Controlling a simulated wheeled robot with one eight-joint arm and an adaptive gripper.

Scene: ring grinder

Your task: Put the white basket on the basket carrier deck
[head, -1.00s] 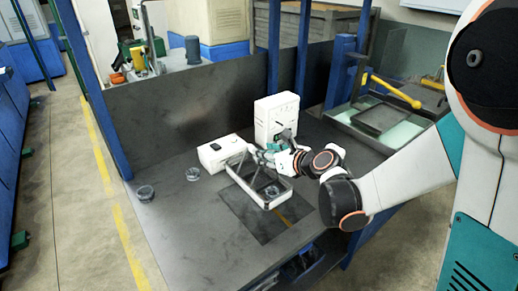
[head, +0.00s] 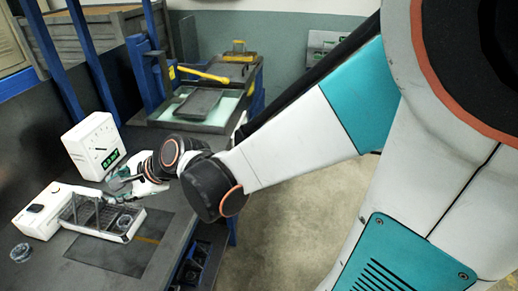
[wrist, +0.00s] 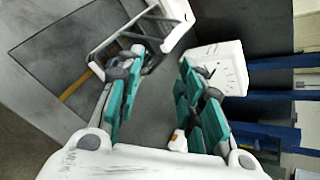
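The white basket (head: 101,216), an open wire-like frame with a handle, rests on the dark table at lower left in the head view. A clear ring (head: 124,222) lies in it. In the wrist view the basket (wrist: 112,33) is at the top, partly behind a finger. My gripper (head: 117,184) is at the basket's far side; in the wrist view its teal fingers (wrist: 161,62) stand apart with nothing visible between them. One fingertip overlaps the basket's edge; I cannot tell whether it touches. A blue-framed carrier with a pale green deck (head: 226,113) stands at the back.
A white box with a green display (head: 94,146) stands behind the basket, close to my gripper. A low white box (head: 40,211) sits left of the basket. Another clear ring (head: 21,252) lies on the table. A dark tray (head: 198,103) and yellow handle (head: 203,74) are at the carrier.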

